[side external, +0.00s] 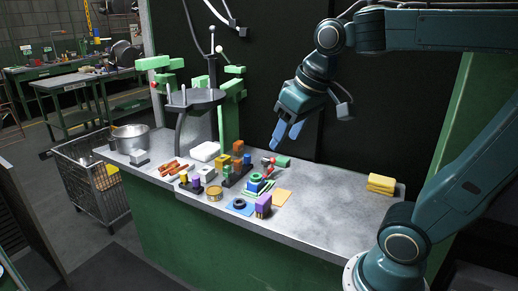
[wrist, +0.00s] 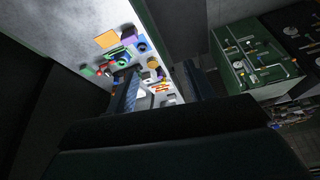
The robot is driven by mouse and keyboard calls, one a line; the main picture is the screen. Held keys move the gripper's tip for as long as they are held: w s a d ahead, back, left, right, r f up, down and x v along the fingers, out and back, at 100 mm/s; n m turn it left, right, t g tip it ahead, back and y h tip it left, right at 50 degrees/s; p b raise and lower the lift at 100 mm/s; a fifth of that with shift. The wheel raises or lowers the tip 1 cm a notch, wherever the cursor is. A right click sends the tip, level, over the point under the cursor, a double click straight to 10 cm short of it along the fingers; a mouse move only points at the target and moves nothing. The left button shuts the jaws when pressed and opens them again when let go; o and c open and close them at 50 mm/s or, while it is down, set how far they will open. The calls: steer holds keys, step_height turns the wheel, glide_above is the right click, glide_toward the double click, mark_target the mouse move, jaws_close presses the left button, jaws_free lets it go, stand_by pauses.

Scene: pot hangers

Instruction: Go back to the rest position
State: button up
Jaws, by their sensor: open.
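My gripper (side external: 288,132) hangs in the air above the middle of the counter (side external: 330,195) in the side external view, its two blue fingers apart with nothing between them. In the wrist view, my gripper's fingers (wrist: 160,92) show dark against the scene. Below and to the left of the gripper is a cluster of small coloured objects, including a purple block (side external: 263,206), an orange sheet (side external: 282,197), which also shows in the wrist view (wrist: 107,39), and a blue sheet with a dark ring (side external: 239,204). The gripper touches none of them.
A dark stand (side external: 190,97) with green brackets (side external: 232,90) rises at the back left of the counter. A metal pot (side external: 130,138) sits at the left end, above a wire cart (side external: 95,185). Folded yellow cloths (side external: 381,184) lie at the right. The counter's right middle is clear.

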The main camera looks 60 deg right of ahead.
steer(key=s+a+f+n+t, duration=0.1)
steer(key=s+a+f+n, duration=0.1)
steer(key=s, duration=0.5)
steer(key=shift+s+a+f+y, duration=0.25)
steer(key=shift+a+f, duration=0.4)
steer(key=shift+f, duration=0.5)
